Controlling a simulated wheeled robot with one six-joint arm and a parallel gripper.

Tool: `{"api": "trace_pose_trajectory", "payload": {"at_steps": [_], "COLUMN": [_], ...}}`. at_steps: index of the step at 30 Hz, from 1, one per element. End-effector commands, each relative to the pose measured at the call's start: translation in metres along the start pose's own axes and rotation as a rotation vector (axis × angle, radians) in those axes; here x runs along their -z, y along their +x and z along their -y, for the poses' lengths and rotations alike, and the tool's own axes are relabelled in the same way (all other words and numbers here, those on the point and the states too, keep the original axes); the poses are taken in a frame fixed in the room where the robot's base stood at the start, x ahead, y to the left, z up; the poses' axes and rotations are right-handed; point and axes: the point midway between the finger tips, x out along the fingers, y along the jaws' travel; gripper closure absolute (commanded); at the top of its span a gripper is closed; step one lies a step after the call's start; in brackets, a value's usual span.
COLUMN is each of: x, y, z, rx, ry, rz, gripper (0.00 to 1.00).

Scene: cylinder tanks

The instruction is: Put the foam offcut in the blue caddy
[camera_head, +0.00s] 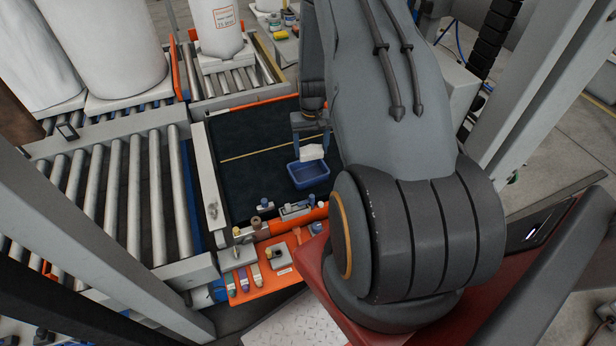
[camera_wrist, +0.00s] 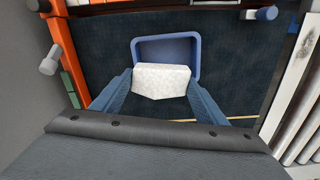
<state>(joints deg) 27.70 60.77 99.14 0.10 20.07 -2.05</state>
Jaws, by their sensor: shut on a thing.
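The foam offcut (camera_wrist: 160,82) is a white speckled block held between the two blue fingers of my gripper (camera_wrist: 158,92) in the wrist view. In the head view the foam offcut (camera_head: 312,152) hangs under my gripper (camera_head: 311,146), at the back edge of the blue caddy. The blue caddy (camera_head: 309,183) is an open rectangular tray on the dark mat. In the wrist view the caddy (camera_wrist: 167,42) lies just beyond the foam, which hides its near rim. The foam appears above the caddy; I cannot tell whether they touch.
The dark mat (camera_head: 243,178) is mostly clear left of the caddy. An orange tray (camera_head: 262,277) with small tools and bottles lies in front. A roller conveyor (camera_head: 130,190) is at left, and white sacks (camera_head: 110,40) stand behind it.

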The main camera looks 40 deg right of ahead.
Motion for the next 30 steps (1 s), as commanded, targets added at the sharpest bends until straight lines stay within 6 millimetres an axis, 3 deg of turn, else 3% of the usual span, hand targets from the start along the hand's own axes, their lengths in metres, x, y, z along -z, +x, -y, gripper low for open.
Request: {"api": "trace_pose_trajectory", "payload": {"at_steps": [11, 12, 15, 25, 30], "x": [0.0, 0.0, 0.0, 0.001, 0.001], "y": [0.008, 0.008, 0.008, 0.005, -0.011], "z": [0.0, 0.0, 0.0, 0.0, 0.0], "rx": [0.0, 0.0, 0.0, 0.0, 0.0], "ry": [0.001, 0.001, 0.001, 0.001, 0.001], "rz": [-0.001, -0.001, -0.001, -0.002, -0.003], "gripper": [0.54, 0.26, 0.11, 0.11, 0.11]}}
